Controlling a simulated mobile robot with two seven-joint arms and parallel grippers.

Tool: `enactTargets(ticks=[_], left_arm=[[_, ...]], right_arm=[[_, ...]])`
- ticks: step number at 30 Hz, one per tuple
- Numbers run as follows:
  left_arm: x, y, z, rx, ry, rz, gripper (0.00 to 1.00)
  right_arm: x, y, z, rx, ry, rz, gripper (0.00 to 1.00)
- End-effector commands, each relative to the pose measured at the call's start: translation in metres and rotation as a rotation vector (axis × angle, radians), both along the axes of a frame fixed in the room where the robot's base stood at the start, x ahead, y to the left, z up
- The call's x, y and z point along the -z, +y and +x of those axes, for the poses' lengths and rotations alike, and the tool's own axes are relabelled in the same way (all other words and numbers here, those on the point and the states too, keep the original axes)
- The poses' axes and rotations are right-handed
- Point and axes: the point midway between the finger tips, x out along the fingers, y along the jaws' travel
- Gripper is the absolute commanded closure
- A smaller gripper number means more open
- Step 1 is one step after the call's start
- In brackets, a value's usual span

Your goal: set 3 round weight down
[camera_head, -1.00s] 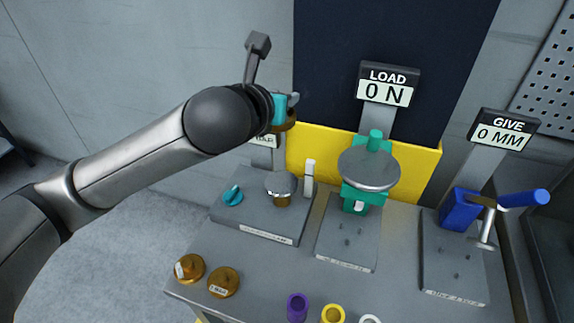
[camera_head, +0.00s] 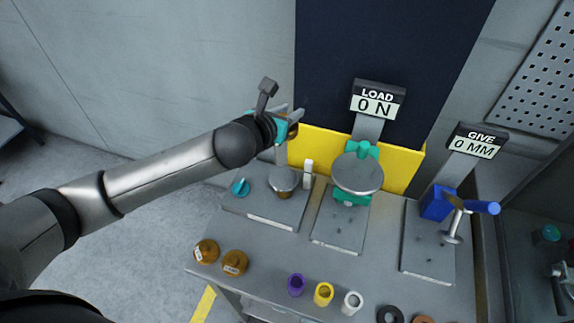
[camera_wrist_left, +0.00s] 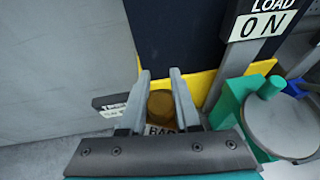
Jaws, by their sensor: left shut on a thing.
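My left gripper (camera_head: 292,122) is shut on a brown-gold round weight and holds it in the air above the back left of the bench. In the left wrist view, the weight (camera_wrist_left: 160,104) sits between the two fingers (camera_wrist_left: 161,88), with a white label partly hidden below it. In the head view, the gripper mostly hides it. Two similar brass weights, one at the left (camera_head: 206,251) and one beside it (camera_head: 235,262), stand on the bench's front left. A small silver pan (camera_head: 283,179) is below the gripper. My right gripper is not in view.
A large silver disc (camera_head: 357,174) on a teal holder stands under the LOAD display (camera_head: 378,98). A blue-handled device (camera_head: 440,203) is at right. Purple (camera_head: 297,284), yellow (camera_head: 323,293) and white (camera_head: 352,302) cups line the front. Bare bench (camera_head: 280,246) lies between.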

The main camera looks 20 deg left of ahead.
Motion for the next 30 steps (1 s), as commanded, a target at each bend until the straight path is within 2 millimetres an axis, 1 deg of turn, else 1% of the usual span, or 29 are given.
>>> enactTargets(ticks=[1,6,9,12,15,19,25,27,30], left_arm=[[0.018,-0.001,0.000,-0.002,0.004,-0.003,1.00],[0.064,-0.001,-0.001,-0.002,0.005,-0.004,1.00],[0.088,-0.001,-0.001,-0.002,0.004,-0.004,1.00],[0.107,-0.001,0.000,-0.003,0.001,-0.004,1.00],[0.118,-0.001,0.000,-0.001,-0.002,-0.003,1.00],[0.126,0.000,0.001,-0.001,-0.003,-0.002,1.00],[0.158,-0.001,0.000,-0.002,0.001,-0.003,1.00],[0.163,-0.001,0.000,-0.002,-0.001,-0.004,1.00],[0.165,0.000,0.001,0.000,-0.003,-0.001,1.00]], right_arm=[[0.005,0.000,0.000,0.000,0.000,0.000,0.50],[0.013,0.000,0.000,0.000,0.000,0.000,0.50],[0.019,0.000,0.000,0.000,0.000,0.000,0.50],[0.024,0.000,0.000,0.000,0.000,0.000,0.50],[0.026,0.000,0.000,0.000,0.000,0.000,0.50],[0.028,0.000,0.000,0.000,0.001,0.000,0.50],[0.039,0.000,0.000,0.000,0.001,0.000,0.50],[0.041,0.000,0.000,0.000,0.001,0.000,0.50],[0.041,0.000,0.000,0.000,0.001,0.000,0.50]])
